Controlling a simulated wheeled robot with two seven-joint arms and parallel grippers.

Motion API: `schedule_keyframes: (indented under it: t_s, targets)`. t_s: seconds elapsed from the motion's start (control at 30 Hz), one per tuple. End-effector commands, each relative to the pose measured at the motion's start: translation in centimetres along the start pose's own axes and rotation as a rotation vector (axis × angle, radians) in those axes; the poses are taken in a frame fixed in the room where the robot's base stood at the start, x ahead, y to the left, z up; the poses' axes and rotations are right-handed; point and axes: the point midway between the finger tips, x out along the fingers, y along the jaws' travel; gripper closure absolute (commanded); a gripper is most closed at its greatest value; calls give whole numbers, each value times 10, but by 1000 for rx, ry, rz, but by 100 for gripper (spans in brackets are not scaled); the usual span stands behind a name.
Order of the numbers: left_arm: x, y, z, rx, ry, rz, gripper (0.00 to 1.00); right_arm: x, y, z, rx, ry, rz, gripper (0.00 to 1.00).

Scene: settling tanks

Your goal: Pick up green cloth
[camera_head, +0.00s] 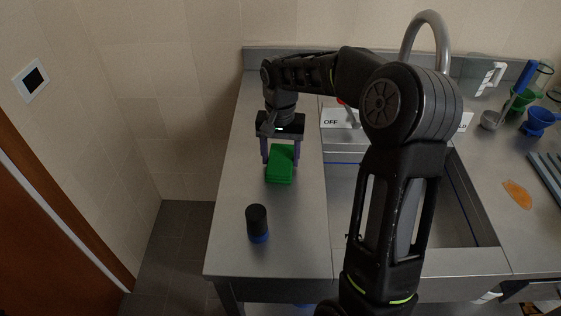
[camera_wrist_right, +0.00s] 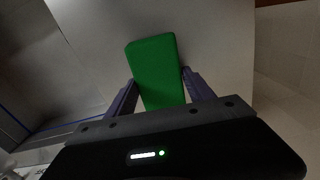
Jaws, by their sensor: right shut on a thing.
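The green cloth (camera_head: 280,170) is a folded, block-like green piece at the left part of the steel counter, left of the sink. My right gripper (camera_head: 281,160) points down over it with one finger on each side, shut on it. In the right wrist view the green cloth (camera_wrist_right: 156,70) sits between the two purple fingers (camera_wrist_right: 160,90) and reaches out beyond them. I cannot tell whether it touches the counter. My left gripper is not in view.
A black and blue cylinder (camera_head: 257,223) stands on the counter nearer the front. The sink (camera_head: 340,205) lies to the right, partly behind my right arm, with a tap (camera_head: 432,30) behind. An orange piece (camera_head: 517,194), blue funnel (camera_head: 537,119) and ladle (camera_head: 492,119) are at the right.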

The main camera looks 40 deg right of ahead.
Motion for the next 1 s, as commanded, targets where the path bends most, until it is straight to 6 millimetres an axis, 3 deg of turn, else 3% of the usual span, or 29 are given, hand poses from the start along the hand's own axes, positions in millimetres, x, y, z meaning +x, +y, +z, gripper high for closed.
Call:
schedule_keyframes:
  t_s: [0.23,0.57,0.77,1.0]
  targets:
    - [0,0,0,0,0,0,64,0,0,0,0,0,0,79]
    - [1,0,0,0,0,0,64,-5,0,-1,0,2,-1,79]
    - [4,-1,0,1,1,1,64,-31,-1,-1,0,6,-3,79]
    - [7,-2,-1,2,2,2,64,-78,-1,-1,-1,3,-3,79]
